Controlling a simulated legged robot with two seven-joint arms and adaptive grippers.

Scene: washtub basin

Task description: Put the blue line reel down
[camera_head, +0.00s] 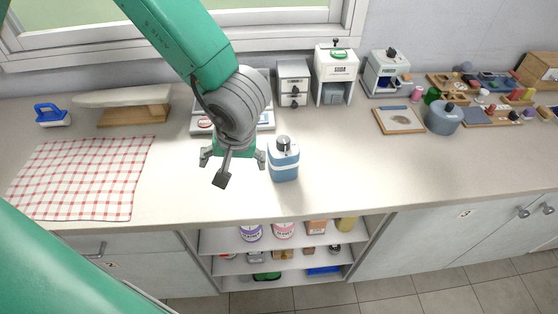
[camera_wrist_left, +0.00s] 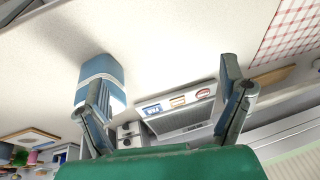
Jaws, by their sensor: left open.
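My left gripper (camera_head: 233,164) is open and empty above the middle of the counter, its fingers spread. In the left wrist view the open fingers (camera_wrist_left: 168,88) have nothing between them. A blue box-like item (camera_head: 284,164) with a white band and a grey knob on top stands upright on the counter, just right of the gripper. It also shows in the left wrist view (camera_wrist_left: 98,72), partly behind one finger. I cannot tell for sure whether it is the blue line reel. My right gripper is out of view.
A checked cloth (camera_head: 82,178) lies at left, with a blue-handled item (camera_head: 51,114) and a small ironing board (camera_head: 128,98) behind it. White drawer units (camera_head: 293,84) stand at the back. A grey pot (camera_head: 443,118) stands at right. The counter's front right is clear.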

